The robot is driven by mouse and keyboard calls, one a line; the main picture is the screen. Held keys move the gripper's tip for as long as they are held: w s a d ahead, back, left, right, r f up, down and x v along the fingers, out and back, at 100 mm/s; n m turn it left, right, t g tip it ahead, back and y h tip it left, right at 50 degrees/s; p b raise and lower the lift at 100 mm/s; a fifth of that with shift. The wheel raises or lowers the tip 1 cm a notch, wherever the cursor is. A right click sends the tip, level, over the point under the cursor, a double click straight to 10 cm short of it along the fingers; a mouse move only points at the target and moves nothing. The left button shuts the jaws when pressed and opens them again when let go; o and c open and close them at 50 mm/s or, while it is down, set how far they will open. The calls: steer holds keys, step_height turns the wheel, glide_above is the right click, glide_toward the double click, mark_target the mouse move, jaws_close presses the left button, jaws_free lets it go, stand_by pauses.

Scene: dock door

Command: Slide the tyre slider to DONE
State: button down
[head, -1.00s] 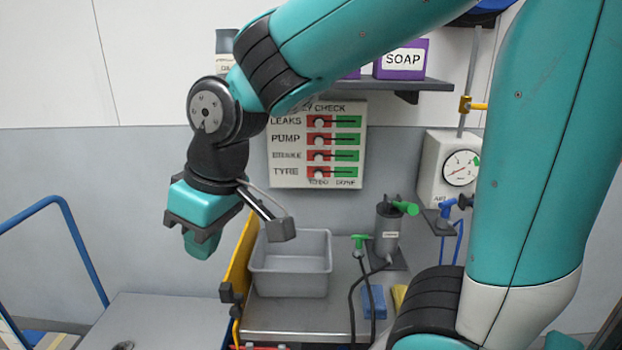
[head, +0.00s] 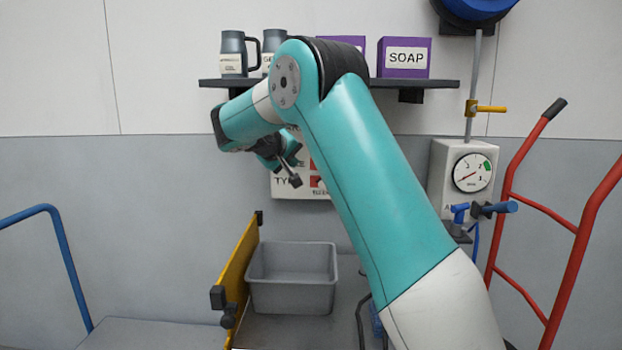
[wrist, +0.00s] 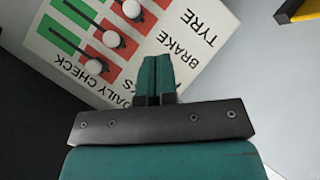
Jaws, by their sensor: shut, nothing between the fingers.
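The DAILY CHECK board (wrist: 150,60) hangs on the wall and shows at a slant in the wrist view.
A shelf (head: 225,83) with mugs and purple boxes is above the board. Below are a grey bin (head: 290,278) and a yellow panel (head: 237,270). A gauge box (head: 450,160) and a red hand truck (head: 580,240) stand at right. The wall at left is clear.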

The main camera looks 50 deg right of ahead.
steer(key=p+x, duration=0.2)
steer(key=x, duration=0.8)
steer(key=shift+s+d+f, duration=0.1)
steer(key=shift+d+f, duration=0.05)
steer(key=shift+s+d+f, duration=0.6)
steer(key=shift+f, duration=0.25)
steer(key=shift+s+d+f, duration=0.2)
steer(key=shift+d+f, duration=0.1)
steer(key=shift+f, duration=0.15)
